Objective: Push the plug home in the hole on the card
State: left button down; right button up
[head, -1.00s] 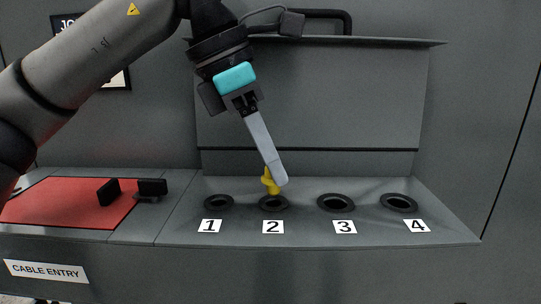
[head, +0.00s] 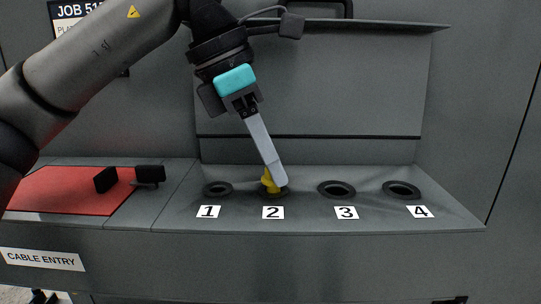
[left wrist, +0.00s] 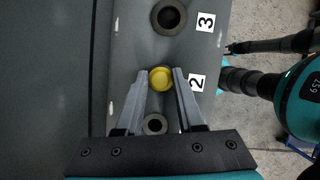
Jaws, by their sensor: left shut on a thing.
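The yellow plug (head: 267,181) stands at hole 2 (head: 275,196) on the grey ledge, its lower end down at the black rim. My left gripper (head: 278,186) comes down at a slant from the upper left and is shut on the plug. In the left wrist view the round yellow plug top (left wrist: 160,79) sits between the two grey fingertips (left wrist: 163,71), beside the label 2. How deep the plug sits is hidden by the fingers. The card (head: 73,18) on the back wall is partly covered by my arm; only "JOB 51" and part of a lower line show. My right gripper is not seen.
Black-rimmed holes 1 (head: 217,189), 3 (head: 337,189) and 4 (head: 402,189) are open and empty. An upright grey panel (head: 320,90) stands behind the holes.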

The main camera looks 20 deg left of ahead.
pick_arm(q)
jog(key=shift+f+b, duration=0.45)
jog(key=shift+f, duration=0.15)
jog(key=shift+c, duration=2.2)
grip_release()
jog(key=p+v, duration=0.3)
jog(key=v, duration=1.2)
jog(key=shift+p, duration=0.35)
jog(key=shift+r, duration=0.15)
